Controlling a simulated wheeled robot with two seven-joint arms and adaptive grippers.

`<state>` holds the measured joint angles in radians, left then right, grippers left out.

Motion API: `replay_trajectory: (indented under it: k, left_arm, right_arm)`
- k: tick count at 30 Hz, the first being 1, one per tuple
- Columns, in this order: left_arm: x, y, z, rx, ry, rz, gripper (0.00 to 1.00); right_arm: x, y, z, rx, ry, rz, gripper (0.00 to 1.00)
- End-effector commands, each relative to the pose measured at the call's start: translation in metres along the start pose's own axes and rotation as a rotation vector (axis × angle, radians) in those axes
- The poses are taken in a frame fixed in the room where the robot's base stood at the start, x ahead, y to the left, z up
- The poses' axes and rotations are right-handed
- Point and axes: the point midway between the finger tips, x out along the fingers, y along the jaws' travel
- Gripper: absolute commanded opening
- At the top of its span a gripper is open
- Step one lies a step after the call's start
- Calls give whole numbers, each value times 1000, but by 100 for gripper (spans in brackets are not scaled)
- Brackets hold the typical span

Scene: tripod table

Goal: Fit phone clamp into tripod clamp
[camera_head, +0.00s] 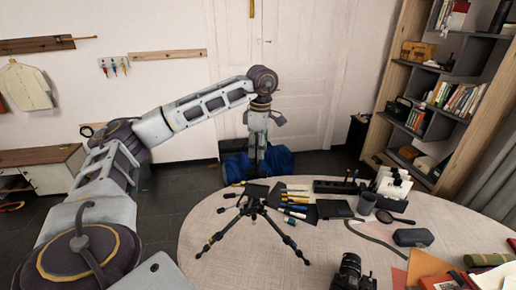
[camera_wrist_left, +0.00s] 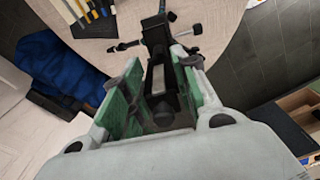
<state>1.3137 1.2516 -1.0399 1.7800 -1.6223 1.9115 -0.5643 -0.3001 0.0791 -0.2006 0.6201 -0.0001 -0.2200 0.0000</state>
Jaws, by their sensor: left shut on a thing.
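The black tripod (camera_head: 252,208) stands with its legs spread on the round table, near its far left edge. Its legs and dark top also show in the left wrist view (camera_wrist_left: 154,32). My left gripper (camera_head: 257,168) hangs down from above, just behind and over the tripod's top. In the left wrist view its green-padded fingers (camera_wrist_left: 163,80) are shut on a dark part, apparently the phone clamp (camera_wrist_left: 168,98). The fingers hide much of this part, and I cannot tell whether it touches the tripod clamp. My right gripper is out of view.
The round table (camera_head: 215,262) holds pens (camera_head: 294,208) just right of the tripod, a mug (camera_head: 367,204), a magnifying glass (camera_head: 395,219), a dark case (camera_head: 413,237), a camera (camera_head: 350,272) and books. A blue bag (camera_head: 275,162) lies on the floor behind.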

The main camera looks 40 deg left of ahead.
Motion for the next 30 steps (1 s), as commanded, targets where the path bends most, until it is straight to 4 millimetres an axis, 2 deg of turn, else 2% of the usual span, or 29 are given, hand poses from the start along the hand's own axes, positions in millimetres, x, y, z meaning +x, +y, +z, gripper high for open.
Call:
replay_trajectory:
  k: [9,30]
  left_arm:
    - [0,0,0,0,0,0,0]
    - [42,0,2,-1,-1,-1,0]
  right_arm:
    - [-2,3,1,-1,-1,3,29]
    - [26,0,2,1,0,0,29]
